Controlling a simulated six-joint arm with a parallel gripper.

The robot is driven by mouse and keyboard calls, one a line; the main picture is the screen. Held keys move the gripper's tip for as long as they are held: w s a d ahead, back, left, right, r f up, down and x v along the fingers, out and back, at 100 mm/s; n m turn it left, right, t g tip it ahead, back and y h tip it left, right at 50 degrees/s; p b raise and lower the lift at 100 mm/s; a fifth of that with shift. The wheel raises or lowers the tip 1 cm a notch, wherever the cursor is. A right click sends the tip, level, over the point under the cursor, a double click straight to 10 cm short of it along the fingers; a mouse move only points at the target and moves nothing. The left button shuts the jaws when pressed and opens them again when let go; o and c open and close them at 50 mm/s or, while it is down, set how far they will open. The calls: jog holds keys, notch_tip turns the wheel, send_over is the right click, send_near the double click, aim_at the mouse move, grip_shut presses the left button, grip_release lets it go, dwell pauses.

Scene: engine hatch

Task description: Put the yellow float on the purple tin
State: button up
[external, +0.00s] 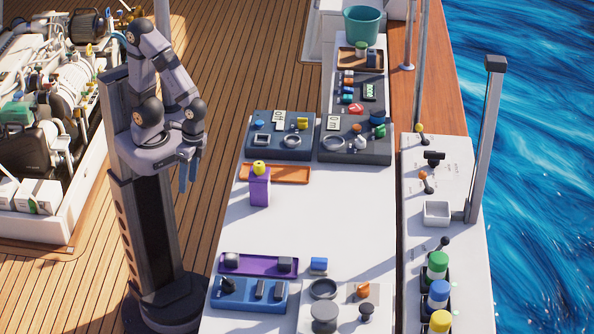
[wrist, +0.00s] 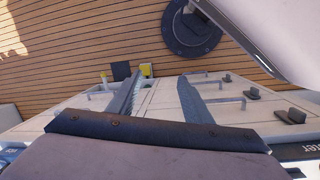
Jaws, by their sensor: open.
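The purple tin (external: 259,190) stands upright on the white table, just in front of an orange tray. The yellow float (external: 259,168) rests on top of the tin. My gripper (external: 188,172) is open and empty, pointing down to the left of the tin and apart from it, near the table's left side. In the wrist view my gripper (wrist: 160,92) shows its two fingers spread with nothing between them. Small yellow patches show beyond the fingers there, too small to identify.
An orange tray (external: 275,174) lies behind the tin. Dark panels with knobs (external: 281,136) stand farther back. A purple tray (external: 258,265) and a blue switch box (external: 249,293) are at the front. The middle of the table is clear.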

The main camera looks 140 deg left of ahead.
jog(key=m, duration=0.2)
jog(key=m+y, duration=0.1)
jog(key=m, duration=0.1)
jog(key=w+d+m+y, duration=0.1)
jog(key=shift+w+f+m+t, duration=0.1)
jog(key=shift+f+m+t, duration=0.05)
jog(key=shift+m+t, duration=0.2)
jog(key=shift+r+p, duration=0.8)
dwell(0.3)
